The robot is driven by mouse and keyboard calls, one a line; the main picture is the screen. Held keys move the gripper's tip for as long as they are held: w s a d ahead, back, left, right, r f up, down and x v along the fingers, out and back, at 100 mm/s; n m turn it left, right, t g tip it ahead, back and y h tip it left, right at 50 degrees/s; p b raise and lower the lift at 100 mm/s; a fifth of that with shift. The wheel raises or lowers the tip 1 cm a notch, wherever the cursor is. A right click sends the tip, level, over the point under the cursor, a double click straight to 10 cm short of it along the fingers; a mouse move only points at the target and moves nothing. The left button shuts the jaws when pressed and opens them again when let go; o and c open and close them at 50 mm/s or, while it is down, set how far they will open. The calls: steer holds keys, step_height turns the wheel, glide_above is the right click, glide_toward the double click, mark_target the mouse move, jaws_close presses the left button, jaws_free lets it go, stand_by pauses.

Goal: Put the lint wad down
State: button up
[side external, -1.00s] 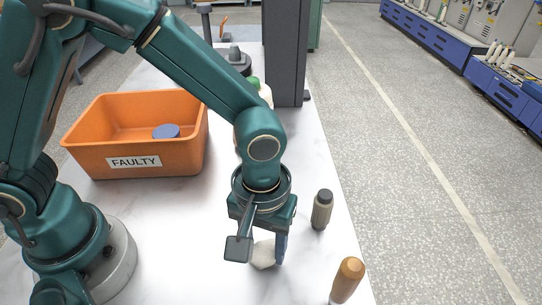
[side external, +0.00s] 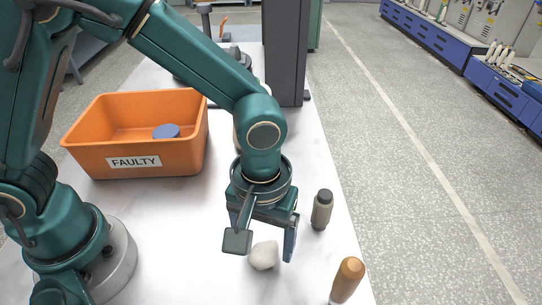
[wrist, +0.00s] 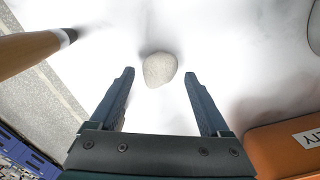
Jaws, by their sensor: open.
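The lint wad (side external: 263,255) is a small, roundish, off-white lump resting on the white table. In the wrist view the lint wad (wrist: 160,69) lies just beyond the fingertips, centred between their lines. My gripper (side external: 264,250) is just above the wad in the side view, with its fingers spread apart. In the wrist view my gripper (wrist: 159,76) is open and nothing is between its fingers.
An orange bin (side external: 135,165) labelled FAULTY stands at the left with a blue disc (side external: 166,131) inside. A dark-capped bottle (side external: 321,212) and a wooden-handled tool (side external: 346,280) stand right of the wad, near the table edge. White table is bare between bin and wad.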

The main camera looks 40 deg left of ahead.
mark_target(264, 248)
step_height(264, 248, up, 10)
steer(key=s+a+r+m+t, duration=0.1)
steer(key=s+a+m+t, duration=0.1)
steer(key=a, duration=0.5)
steer(key=s+a+r+m+t, duration=0.2)
steer(key=s+a+t, duration=0.1)
steer(key=a, duration=0.5)
steer(key=shift+a+r+m+t, duration=0.15)
steer(key=shift+a+m+t, duration=0.05)
steer(key=shift+m+t, duration=0.1)
